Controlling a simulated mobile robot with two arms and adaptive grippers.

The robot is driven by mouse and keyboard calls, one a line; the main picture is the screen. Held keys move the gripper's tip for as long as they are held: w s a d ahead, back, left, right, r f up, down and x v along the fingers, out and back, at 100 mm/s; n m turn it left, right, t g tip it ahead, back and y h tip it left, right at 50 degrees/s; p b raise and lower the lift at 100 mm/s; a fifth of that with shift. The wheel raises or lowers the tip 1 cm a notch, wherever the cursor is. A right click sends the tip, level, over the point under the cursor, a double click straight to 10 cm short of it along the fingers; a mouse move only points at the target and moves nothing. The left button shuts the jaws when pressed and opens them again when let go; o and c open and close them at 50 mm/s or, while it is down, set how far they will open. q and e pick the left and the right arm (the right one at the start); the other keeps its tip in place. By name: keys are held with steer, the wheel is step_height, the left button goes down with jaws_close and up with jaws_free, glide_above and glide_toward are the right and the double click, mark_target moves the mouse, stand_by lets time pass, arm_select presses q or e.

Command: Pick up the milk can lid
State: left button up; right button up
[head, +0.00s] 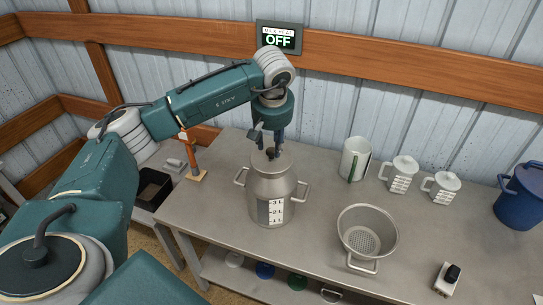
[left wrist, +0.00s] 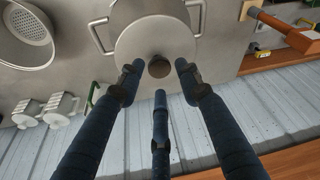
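The milk can (head: 271,190) is a grey metal can with two side handles and a white scale, upright on the workbench. Its lid (head: 268,166) sits on top, with a dark round knob (head: 271,153) in the middle. My left gripper (head: 268,143) points down just above the lid with its fingers spread. In the left wrist view the open gripper (left wrist: 160,80) has its three fingers apart around the brown knob (left wrist: 159,67), with the round grey lid (left wrist: 138,42) behind. Whether a finger touches the lid cannot be told. My right gripper is not in view.
On the grey workbench (head: 205,222) stand a colander (head: 367,232) right of the can, a white jug (head: 354,159), two lidded measuring jugs (head: 400,172), a blue pot (head: 522,196) and a small switch box (head: 447,279). An orange-handled tool (head: 190,155) stands left. A wall sign (head: 279,38) reads OFF.

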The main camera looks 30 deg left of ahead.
mark_target(271, 151)
arm_select(q)
steer(key=p+x, duration=0.1)
steer(key=x, duration=0.2)
steer(key=shift+a+f, duration=0.1)
steer(key=shift+f, duration=0.05)
jaws_close()
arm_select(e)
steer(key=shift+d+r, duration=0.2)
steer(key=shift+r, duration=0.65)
arm_select(q)
steer(key=shift+w, duration=0.1)
steer(key=shift+r+b, duration=0.35)
steer(key=shift+r, duration=0.35)
step_height(271, 151, up, 18)
steer(key=b, duration=0.3)
steer(key=shift+r+b, duration=0.25)
steer(key=shift+b, duration=0.1)
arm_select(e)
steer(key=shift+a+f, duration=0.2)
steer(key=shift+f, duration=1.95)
